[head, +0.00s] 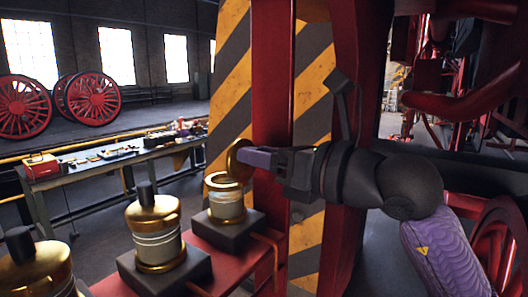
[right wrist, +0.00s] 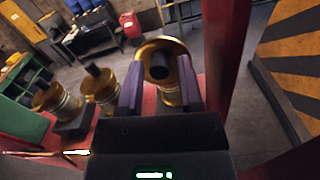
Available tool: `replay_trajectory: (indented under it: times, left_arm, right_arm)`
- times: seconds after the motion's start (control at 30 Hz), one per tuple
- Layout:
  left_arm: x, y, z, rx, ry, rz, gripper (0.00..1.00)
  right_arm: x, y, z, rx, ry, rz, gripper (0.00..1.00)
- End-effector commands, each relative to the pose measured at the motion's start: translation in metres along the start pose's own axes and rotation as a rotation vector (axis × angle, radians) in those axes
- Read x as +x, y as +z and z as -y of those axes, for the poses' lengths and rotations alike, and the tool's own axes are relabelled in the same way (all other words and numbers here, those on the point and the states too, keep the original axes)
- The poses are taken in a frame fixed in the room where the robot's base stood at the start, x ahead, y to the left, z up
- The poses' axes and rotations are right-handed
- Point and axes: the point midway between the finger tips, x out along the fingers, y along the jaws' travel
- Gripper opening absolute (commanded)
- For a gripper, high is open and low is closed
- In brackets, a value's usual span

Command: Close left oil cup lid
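Three brass oil cups stand in a row in the head view. The farthest cup (head: 227,207) has its round brass lid (head: 237,158) tilted up, with the cup's mouth exposed. The middle cup (head: 155,237) and the nearest cup (head: 40,268) have their lids down, black knobs on top. My right gripper (head: 248,157) is at the raised lid. In the right wrist view, its purple fingers (right wrist: 160,84) are apart, on either side of the lid's black knob (right wrist: 187,78), in front of the brass lid (right wrist: 160,47). Contact is unclear. My left gripper is out of view.
The cups sit on dark blocks on a red beam (head: 228,262). A red upright (head: 272,80) and a striped panel (head: 229,75) rise close behind the raised lid. A workbench (head: 110,155) with tools and a red box (head: 41,166) stands at the left.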

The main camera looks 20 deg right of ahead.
Motion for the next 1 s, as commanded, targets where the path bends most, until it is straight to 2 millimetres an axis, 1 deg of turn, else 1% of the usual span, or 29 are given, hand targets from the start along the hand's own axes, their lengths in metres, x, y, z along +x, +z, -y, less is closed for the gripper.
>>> replay_trajectory:
  times: [0.03,0.07,0.1,0.2,0.47,0.63,0.77,1.0]
  left_arm:
    - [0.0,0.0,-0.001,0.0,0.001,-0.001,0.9]
    - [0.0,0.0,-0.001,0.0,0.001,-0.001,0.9]
    - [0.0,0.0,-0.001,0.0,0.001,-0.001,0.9]
    - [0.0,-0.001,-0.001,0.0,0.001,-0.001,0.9]
    - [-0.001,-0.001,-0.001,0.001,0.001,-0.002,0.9]
    - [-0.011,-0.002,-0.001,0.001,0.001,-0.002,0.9]
    - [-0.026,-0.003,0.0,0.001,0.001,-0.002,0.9]
    - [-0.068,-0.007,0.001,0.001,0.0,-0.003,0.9]
  right_arm:
    - [0.0,0.0,0.0,0.0,0.0,0.0,0.34]
    - [0.0,0.0,0.0,0.0,0.0,0.0,0.27]
    - [0.0,0.0,0.0,0.0,0.0,0.0,0.19]
    - [0.0,0.0,0.0,0.0,0.0,0.0,0.0]
    - [0.0,0.001,0.0,0.0,0.0,-0.003,0.0]
    - [0.002,0.005,-0.001,-0.001,-0.006,-0.037,0.0]
    - [0.005,0.01,-0.001,-0.002,-0.017,-0.104,0.0]
    - [0.016,0.018,-0.003,-0.005,-0.047,-0.302,0.0]
